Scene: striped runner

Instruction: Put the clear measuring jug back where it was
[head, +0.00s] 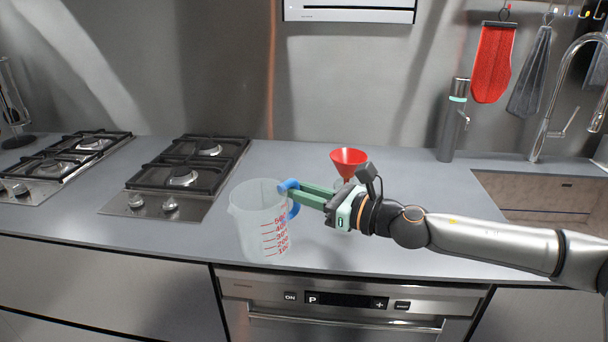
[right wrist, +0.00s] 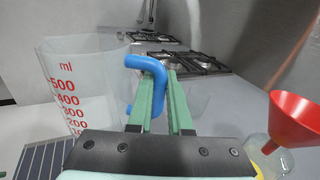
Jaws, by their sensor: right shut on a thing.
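The clear measuring jug (head: 258,222) with red markings and a blue handle (head: 294,205) is upright at the counter's front edge, right of the near hob. My right gripper (head: 291,189) comes in from the right and is shut on the top of the blue handle. In the right wrist view the jug (right wrist: 85,90) is on the left and its handle (right wrist: 150,75) is between the green fingers (right wrist: 165,90). I cannot tell whether the jug's base touches the counter. My left gripper is not in view.
A red funnel (head: 348,160) stands behind my right gripper, in a clear vessel also seen in the right wrist view (right wrist: 275,155). Two gas hobs (head: 180,175) are on the left. A grey bottle (head: 453,125) and a sink (head: 540,200) are on the right. The counter behind the jug is clear.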

